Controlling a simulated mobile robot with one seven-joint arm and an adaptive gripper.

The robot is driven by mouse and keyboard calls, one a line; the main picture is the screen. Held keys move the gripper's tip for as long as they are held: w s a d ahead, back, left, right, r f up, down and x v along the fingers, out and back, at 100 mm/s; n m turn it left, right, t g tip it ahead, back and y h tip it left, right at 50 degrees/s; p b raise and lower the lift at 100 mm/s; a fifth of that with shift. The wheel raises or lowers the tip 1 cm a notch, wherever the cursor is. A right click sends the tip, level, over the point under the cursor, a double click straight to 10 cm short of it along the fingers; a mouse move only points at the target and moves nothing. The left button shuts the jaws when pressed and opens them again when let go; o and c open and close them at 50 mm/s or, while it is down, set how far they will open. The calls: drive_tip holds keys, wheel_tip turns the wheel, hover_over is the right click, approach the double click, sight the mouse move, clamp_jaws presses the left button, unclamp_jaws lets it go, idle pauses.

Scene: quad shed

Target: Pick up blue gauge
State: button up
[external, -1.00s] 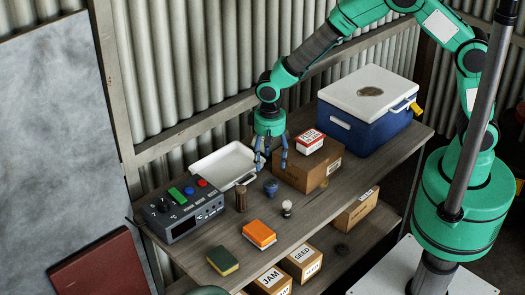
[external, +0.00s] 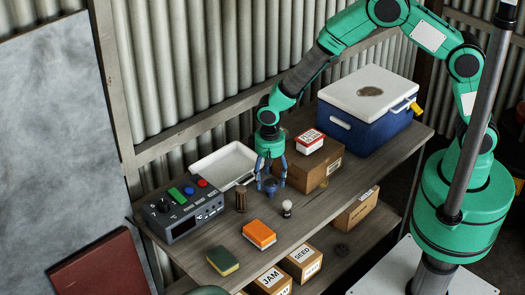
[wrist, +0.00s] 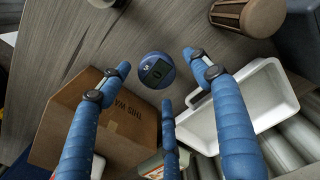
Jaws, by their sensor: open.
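The blue gauge (wrist: 156,70) is a small round blue thing with a dark display, standing on the wooden bench top. In the external view the gauge (external: 270,185) is just below my gripper, partly hidden by its fingers. My gripper (external: 270,182) has blue fingers pointing down. In the wrist view my gripper (wrist: 160,85) is open, with its fingers spread around the gauge and nothing between them that they visibly touch. One finger is to the left, one to the right and one below the gauge in that picture.
A cardboard box (external: 310,168) stands close on the right, with a red-and-white box (external: 309,141) on it. A white tray (external: 225,163) is behind left. A brown ribbed cylinder (external: 241,198) and a small shaving-brush-like item (external: 287,208) stand near.

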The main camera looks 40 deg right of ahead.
sight(270, 183)
drive_tip(key=shift+s+f+b, duration=0.2)
drive_tip(key=shift+f+b, duration=0.35)
drive_tip(key=shift+f, duration=2.05)
drive_tip(key=c, duration=1.3)
drive_tip(key=shift+r, duration=0.1)
drive_tip(key=shift+c, duration=0.2)
drive_tip(key=shift+r+p, duration=0.85)
drive_tip(key=shift+r, duration=4.1)
